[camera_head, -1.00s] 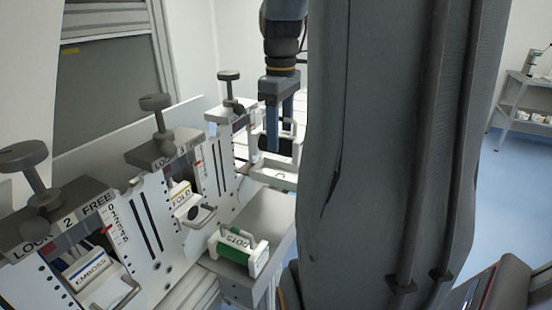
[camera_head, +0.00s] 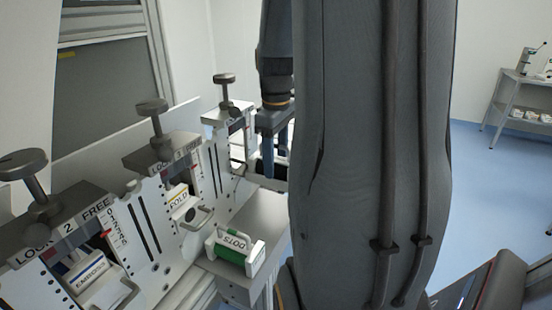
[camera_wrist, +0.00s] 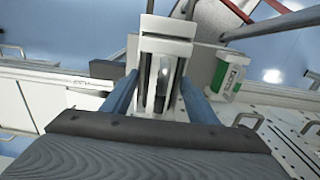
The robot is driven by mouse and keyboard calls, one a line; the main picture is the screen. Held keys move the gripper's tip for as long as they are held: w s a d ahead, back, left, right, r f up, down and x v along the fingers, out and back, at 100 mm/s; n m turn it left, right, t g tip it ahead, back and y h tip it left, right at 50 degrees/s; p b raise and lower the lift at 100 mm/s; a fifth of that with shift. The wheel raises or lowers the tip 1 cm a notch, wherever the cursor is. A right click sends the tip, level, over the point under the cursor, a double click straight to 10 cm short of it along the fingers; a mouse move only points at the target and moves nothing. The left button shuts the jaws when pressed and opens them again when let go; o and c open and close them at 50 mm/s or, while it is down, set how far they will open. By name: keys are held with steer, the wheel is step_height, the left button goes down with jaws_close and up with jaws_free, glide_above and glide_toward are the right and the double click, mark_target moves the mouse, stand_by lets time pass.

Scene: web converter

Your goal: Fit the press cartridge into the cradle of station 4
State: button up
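My gripper (camera_head: 274,158) is at the far station, beside the third visible press post, partly hidden by my arm. In the wrist view its two blue fingers (camera_wrist: 160,85) close on the sides of a white-framed block with a dark slot (camera_wrist: 180,47), which looks like the press cartridge. In the head view a black part of it (camera_head: 265,168) shows low between the fingers. The cradle of station 4 is mostly hidden behind the gripper and arm; I cannot tell whether the cartridge touches it.
A green and white DOTS cartridge (camera_head: 236,249) stands on the grey ledge (camera_head: 258,215). A FOLD cartridge (camera_head: 179,196) and an EMBOSS cartridge (camera_head: 86,271) sit in nearer stations. Black screw knobs (camera_head: 224,78) rise above the posts.

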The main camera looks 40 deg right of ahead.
steer(key=o, duration=0.3)
steer(key=shift+r, duration=0.1)
step_height(320, 180, up, 12)
steer(key=b, duration=0.2)
steer(key=shift+b, duration=0.4)
stand_by(0.4)
